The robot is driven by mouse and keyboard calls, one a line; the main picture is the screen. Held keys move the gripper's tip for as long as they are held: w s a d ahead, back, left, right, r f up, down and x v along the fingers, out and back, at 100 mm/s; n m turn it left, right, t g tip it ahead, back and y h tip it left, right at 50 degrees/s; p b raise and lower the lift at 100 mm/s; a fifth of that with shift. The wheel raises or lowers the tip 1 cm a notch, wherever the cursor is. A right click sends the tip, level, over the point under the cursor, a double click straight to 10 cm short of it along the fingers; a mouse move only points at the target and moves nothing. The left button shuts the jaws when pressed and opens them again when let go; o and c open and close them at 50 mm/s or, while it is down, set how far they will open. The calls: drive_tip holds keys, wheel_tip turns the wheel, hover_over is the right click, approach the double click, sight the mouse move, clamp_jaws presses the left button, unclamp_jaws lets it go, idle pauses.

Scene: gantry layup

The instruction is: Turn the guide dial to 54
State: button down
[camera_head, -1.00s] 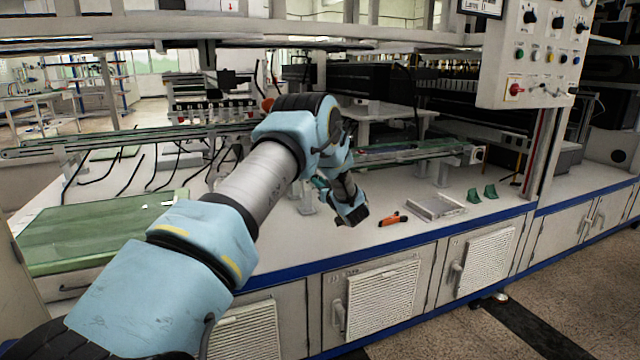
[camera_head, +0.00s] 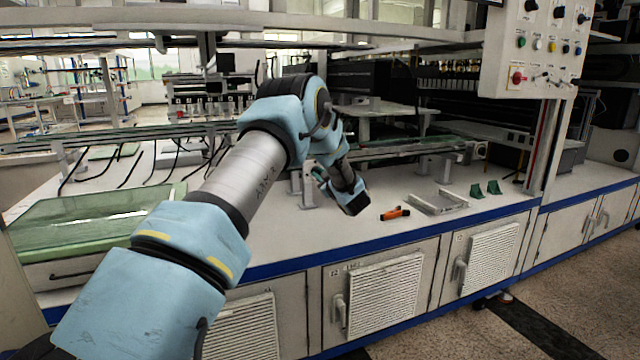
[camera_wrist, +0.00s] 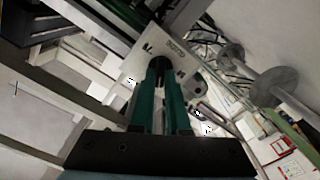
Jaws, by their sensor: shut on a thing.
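In the wrist view my gripper (camera_wrist: 160,72) has its two dark green fingers closed around a small dark round knob (camera_wrist: 158,66), which looks like the guide dial. The knob sits in front of a pale plate (camera_wrist: 136,62) with small dark markings, too small and blurred to read. The fingers cover most of the knob, so its pointer and setting are hidden. In the head view my gripper (camera_head: 318,173) is low over the white bench, beside the rail supports, with its fingers toward the back left. The dial is hidden there.
An orange and black tool (camera_head: 395,213), a pale metal tray (camera_head: 438,202) and two green brackets (camera_head: 486,189) lie on the bench to the right of my gripper. A control panel (camera_head: 535,50) hangs at the upper right. A green glass-like sheet (camera_head: 90,220) lies at left.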

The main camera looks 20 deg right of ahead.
drive_tip(key=n+b, duration=1)
drive_tip(key=b, duration=0.1)
drive_tip(key=n+b, duration=0.5)
drive_tip(key=shift+a+f+b, duration=0.1)
drive_tip(key=shift+f+b, duration=0.25)
drive_tip(key=shift+f, duration=0.05)
drive_tip(key=shift+n, duration=0.3)
drive_tip(key=c, duration=0.9)
unclamp_jaws()
drive_tip(key=shift+r, duration=0.15)
drive_tip(key=shift+s, duration=0.15)
drive_tip(key=s+d+p, duration=0.1)
drive_tip(key=s, duration=0.9)
drive_tip(key=shift+s+d+p, duration=0.2)
drive_tip(key=shift+s+p, duration=0.05)
drive_tip(key=shift+p, duration=0.1)
